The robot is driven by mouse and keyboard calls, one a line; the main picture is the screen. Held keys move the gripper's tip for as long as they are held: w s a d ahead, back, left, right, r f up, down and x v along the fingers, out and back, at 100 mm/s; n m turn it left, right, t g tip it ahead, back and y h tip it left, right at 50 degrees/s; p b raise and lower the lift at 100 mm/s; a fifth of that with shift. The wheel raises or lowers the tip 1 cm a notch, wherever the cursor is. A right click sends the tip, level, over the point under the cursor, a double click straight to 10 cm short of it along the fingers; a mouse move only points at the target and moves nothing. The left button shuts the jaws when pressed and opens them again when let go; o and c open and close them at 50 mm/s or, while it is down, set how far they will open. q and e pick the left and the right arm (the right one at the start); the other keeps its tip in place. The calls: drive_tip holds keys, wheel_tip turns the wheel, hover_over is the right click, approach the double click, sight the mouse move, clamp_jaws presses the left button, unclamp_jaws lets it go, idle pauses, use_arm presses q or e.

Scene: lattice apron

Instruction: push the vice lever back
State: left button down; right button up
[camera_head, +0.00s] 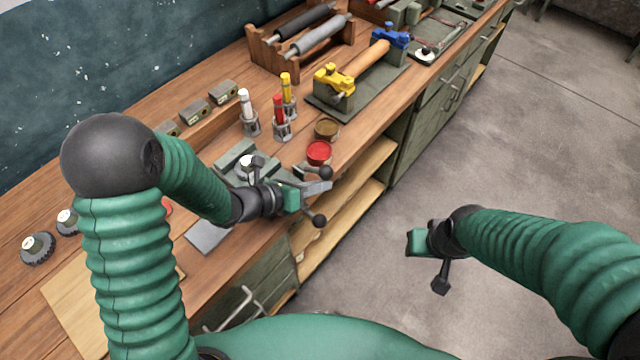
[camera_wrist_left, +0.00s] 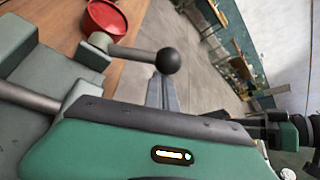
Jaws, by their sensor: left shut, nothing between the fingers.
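The grey-green vice (camera_head: 238,158) is on the bench near its front edge, partly hidden behind my left wrist. A lever with a black ball end (camera_head: 325,173) sticks out on its right side. The ball and its rod also show in the left wrist view (camera_wrist_left: 168,61). My left gripper (camera_head: 326,186) is shut and empty, just in front of that ball; whether it touches is unclear. A second black ball (camera_head: 319,220) on a short rod shows below the gripper. My right gripper (camera_head: 440,287) hangs over the floor, away from the bench; its fingers are unclear.
A red dish (camera_head: 318,152) and a brown dish (camera_head: 326,129) stand behind the lever. Several markers stand in holders farther back, beside a yellow-and-blue clamp fixture (camera_head: 368,71). A grey plate (camera_head: 209,236) lies left of the gripper. Open floor is right of the bench.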

sight(321, 170)
use_arm(q)
drive_tip(key=shift+r+p, duration=0.35)
drive_tip(key=r+n+h+p, duration=0.1)
drive_tip(key=p, duration=0.1)
drive_tip(key=w+a+r+n+p, duration=0.1)
drive_tip(key=p, duration=0.1)
drive_tip(key=r+n+h+p, duration=0.1)
drive_tip(key=shift+w+a+r+g+h+p, duration=0.1)
drive_tip(key=shift+w+a+g+h+p, duration=0.2)
drive_tip(key=shift+a+g+p, duration=0.1)
drive_tip(key=w+a+r+n+h+p, duration=0.1)
drive_tip(key=w+a+n+h+p, duration=0.1)
drive_tip(key=w+a+n+h, duration=0.1)
drive_tip(key=a+n+h, duration=0.1)
drive_tip(key=a+n, duration=0.1)
drive_tip(key=n, duration=0.1)
drive_tip(key=shift+w+a+r+t, duration=0.25)
drive_tip(key=shift+w+r+t, duration=0.05)
drive_tip(key=shift+w+r, duration=0.1)
drive_tip(key=shift+w+a, duration=0.1)
drive_tip(key=shift+a, duration=0.1)
